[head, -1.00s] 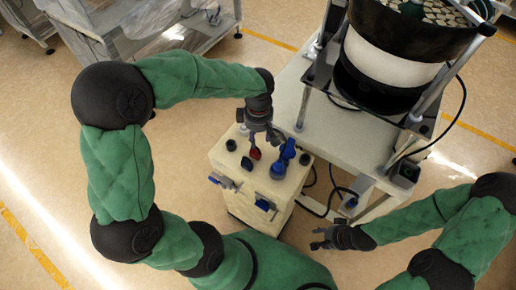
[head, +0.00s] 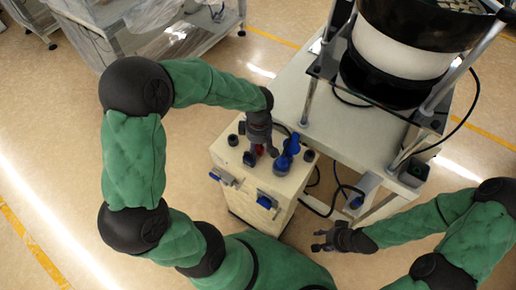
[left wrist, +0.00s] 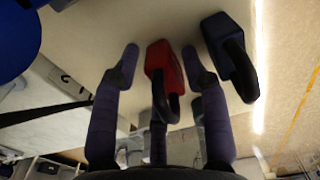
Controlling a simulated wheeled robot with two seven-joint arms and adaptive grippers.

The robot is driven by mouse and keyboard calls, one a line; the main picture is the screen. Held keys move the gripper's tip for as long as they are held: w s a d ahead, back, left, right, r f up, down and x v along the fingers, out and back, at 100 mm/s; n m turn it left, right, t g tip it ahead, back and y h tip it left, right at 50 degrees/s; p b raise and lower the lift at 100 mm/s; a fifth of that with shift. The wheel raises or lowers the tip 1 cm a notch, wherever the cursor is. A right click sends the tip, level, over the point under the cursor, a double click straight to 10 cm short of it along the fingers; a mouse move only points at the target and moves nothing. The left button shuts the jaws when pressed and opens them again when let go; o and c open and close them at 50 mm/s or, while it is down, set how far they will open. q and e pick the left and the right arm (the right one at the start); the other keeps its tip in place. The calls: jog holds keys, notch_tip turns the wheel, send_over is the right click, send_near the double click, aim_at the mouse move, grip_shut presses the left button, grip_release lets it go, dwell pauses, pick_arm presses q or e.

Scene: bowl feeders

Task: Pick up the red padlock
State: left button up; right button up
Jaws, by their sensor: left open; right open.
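The red padlock (head: 259,149) stands on top of the cream box (head: 230,196); in the head view my left gripper mostly hides it. In the left wrist view the red padlock (left wrist: 164,66) with its dark shackle lies between the spread fingers of my left gripper (left wrist: 160,65). My left gripper (head: 261,148) is open over the box top, and I cannot tell if a finger touches the padlock. My right gripper (head: 322,241) is open and empty, low to the right of the box.
A dark blue padlock (left wrist: 230,50) stands close beside the red one. A blue valve-like part (head: 287,152) rises on the box's right side. Black knobs sit on the box top. The feeder table (head: 345,125) with its bowl feeder (head: 400,50) stands behind right.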

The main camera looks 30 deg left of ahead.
pick_arm(q)
grip_shut()
jog(key=shift+r, duration=0.1)
